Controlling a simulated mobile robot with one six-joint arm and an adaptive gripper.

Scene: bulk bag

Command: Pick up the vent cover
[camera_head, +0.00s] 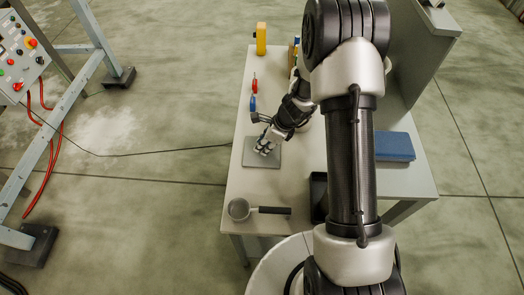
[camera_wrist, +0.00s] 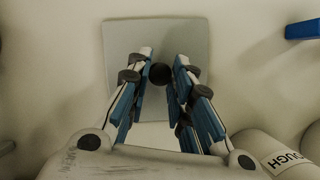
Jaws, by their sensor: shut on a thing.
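The vent cover appears to be the flat grey square plate (camera_head: 262,162) on the white table, left of my arm. In the wrist view the plate (camera_wrist: 157,38) lies beyond my fingers, with a round black knob (camera_wrist: 160,74) near its middle. My gripper (camera_head: 266,145) reaches down over the plate. In the wrist view my gripper (camera_wrist: 160,70) has its fingertips closed in on both sides of the knob. The fingers hide part of the plate. Whether the plate is touching the table or slightly raised cannot be told.
A round-headed tool with a black handle (camera_head: 268,210) lies at the table's front. A yellow item (camera_head: 261,38) stands at the back; small red (camera_head: 254,86) and blue (camera_head: 253,104) items lie along the left edge. A blue box (camera_head: 394,146) is right of my arm. A cable (camera_head: 150,153) crosses the floor.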

